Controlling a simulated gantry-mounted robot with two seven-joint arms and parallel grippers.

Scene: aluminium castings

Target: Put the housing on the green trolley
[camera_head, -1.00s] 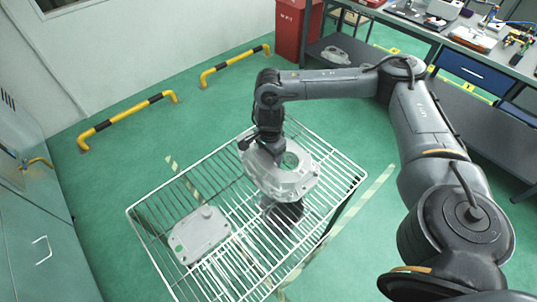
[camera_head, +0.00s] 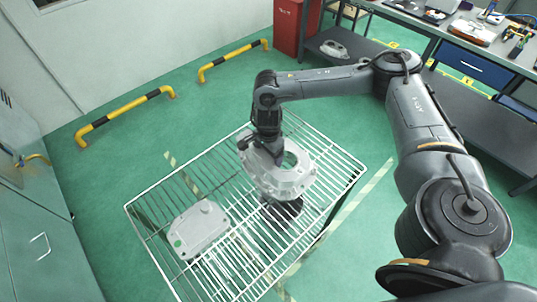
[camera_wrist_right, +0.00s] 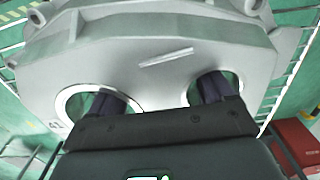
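The housing, a light grey aluminium casting (camera_head: 282,180), hangs tilted over the wire-grid top of a pale rack (camera_head: 152,251). My right gripper (camera_head: 268,140) is at the housing's upper rear end. In the right wrist view the two fingers of this gripper (camera_wrist_right: 160,95) go into two round holes of the housing (camera_wrist_right: 165,55), one on each side of the web between them. The gripper looks shut on that web; the fingertips are hidden. The rack's grid is whitish; I see no clearly green trolley. My left gripper is not in view.
A second grey casting (camera_head: 197,229) lies on the rack's left part. The grid's front right is bare. Yellow-black floor barriers (camera_head: 125,117), a red bin (camera_head: 296,26) and a workbench (camera_head: 450,50) stand farther back.

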